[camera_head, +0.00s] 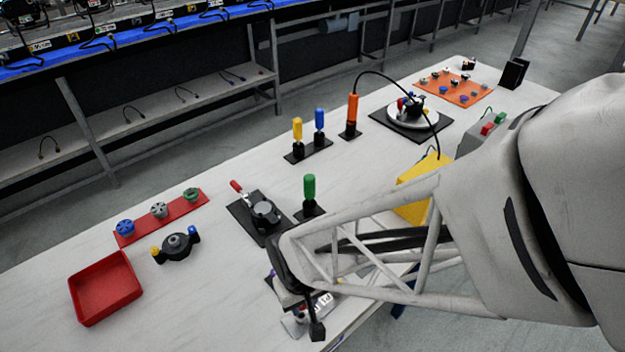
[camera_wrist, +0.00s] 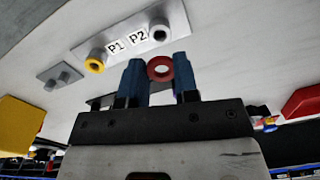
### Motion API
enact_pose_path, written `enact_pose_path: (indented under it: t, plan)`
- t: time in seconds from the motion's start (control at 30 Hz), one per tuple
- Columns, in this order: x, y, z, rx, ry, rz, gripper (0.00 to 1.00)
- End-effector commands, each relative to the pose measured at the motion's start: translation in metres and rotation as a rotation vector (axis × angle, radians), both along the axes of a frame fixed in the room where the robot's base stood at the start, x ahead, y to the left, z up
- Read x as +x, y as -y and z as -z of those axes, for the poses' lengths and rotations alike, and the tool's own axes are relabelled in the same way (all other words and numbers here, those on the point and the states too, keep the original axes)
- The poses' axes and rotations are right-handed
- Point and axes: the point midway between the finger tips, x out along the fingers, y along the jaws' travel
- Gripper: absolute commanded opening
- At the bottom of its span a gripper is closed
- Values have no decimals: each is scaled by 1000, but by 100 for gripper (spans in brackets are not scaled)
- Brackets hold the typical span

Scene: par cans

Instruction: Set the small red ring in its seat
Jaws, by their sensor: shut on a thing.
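In the wrist view my gripper (camera_wrist: 158,76) has two blue fingers closed on the small red ring (camera_wrist: 161,68), whose round opening faces the camera. Beyond it is a light grey plate (camera_wrist: 128,36) with labels P1 and P2. A yellow ring (camera_wrist: 95,64) sits at a round seat beside P1. A round grey seat (camera_wrist: 159,31) with a dark hole is beside P2, with no ring on it. The red ring appears apart from the plate; the exact gap cannot be told. In the head view my arm largely hides the labelled plate (camera_head: 323,299), and the held ring is not discernible.
A small grey block with pegs (camera_wrist: 60,77) lies near the plate. In the head view a red tray (camera_head: 105,288), a black fixture with a red-handled clamp (camera_head: 263,213) and a green-handled tool (camera_head: 309,188) stand on the table.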

Motion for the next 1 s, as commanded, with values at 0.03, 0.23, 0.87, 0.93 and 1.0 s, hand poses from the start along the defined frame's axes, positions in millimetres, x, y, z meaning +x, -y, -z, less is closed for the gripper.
enact_pose_path:
  t: [0.03, 0.23, 0.87, 0.93, 1.0]
  plan:
    - [0, 0, 1, -1, -1, 0, 7]
    - [0, 0, 10, -1, -1, 0, 7]
    - [0, 0, 49, 0, 0, 0, 7]
    - [0, 0, 51, -1, -1, 0, 7]
    - [0, 0, 53, -1, -1, 0, 7]
